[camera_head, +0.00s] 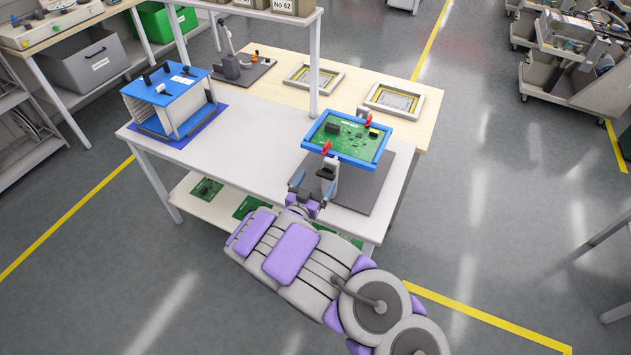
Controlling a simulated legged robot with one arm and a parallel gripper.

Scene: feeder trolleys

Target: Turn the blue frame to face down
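The blue frame (353,160) sits raised on a grey fixture over the right part of the white table. It holds a green circuit board (345,133) with dark components, and the component side shows upward. Red clamp pieces (326,147) show at its near-left edge and at its far-right corner. My gripper (312,180) is at the table's front edge, just below the frame's near-left corner, beside the fixture's near post (331,170). Its fingers look spread, but the view is too small to tell whether they touch or hold the post.
A dark grey base plate (372,190) lies under the fixture. A blue-topped rack (168,85) stands at the table's left. Two framed stencils (394,101) lie on the wooden table behind. A white upright post (315,65) rises behind the frame. Green boards (207,187) lie on the lower shelf.

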